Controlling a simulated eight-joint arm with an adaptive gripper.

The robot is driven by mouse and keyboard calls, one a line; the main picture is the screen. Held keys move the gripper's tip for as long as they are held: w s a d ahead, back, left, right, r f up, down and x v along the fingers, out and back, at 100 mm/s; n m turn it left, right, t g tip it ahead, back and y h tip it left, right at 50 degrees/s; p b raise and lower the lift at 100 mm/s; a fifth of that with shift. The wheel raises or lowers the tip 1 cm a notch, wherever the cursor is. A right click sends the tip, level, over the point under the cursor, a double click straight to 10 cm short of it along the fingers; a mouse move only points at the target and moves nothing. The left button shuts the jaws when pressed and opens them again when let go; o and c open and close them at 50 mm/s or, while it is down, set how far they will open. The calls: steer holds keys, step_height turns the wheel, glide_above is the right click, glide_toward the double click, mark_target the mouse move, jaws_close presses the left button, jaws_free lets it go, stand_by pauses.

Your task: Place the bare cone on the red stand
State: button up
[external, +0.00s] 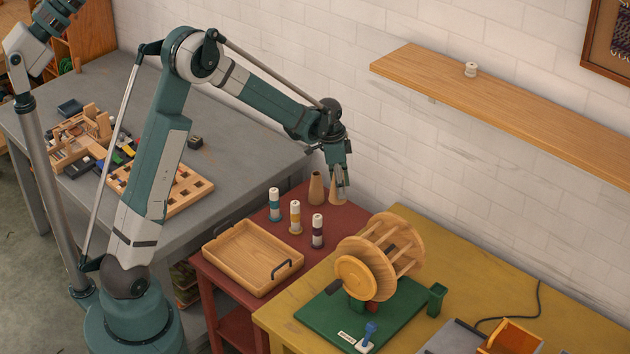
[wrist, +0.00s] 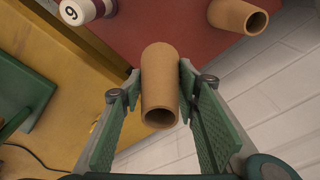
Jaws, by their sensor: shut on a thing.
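My gripper (external: 341,190) is shut on a bare tan cone (wrist: 160,85), with one finger on each side of it in the wrist view. In the external view this cone (external: 335,193) shows partly behind the fingers, over the back right of the red stand (external: 237,290). I cannot tell whether its base touches the stand. The stand's red top also shows in the wrist view (wrist: 190,35). A second bare cone (external: 316,188) stands upright on the stand, just left of the held one. It also shows in the wrist view (wrist: 238,15).
Teal (external: 274,205), yellow (external: 295,217) and dark purple (external: 317,231) wound cones stand in front on the red stand, beside a wooden tray (external: 248,262). A yellow table (external: 470,262) with a wooden reel (external: 383,252) adjoins on the right. The brick wall is close behind.

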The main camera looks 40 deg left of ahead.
mark_target(342, 201)
steer(key=shift+d, duration=0.3)
steer(key=shift+f, duration=0.15)
steer(key=shift+f+b, duration=0.7)
steer(key=shift+f, duration=2.35)
steer(key=shift+f+b, duration=0.45)
steer(key=shift+f, duration=1.4)
steer(key=shift+f, duration=0.2)
steer(key=o, duration=0.8)
steer(key=shift+c, duration=0.2)
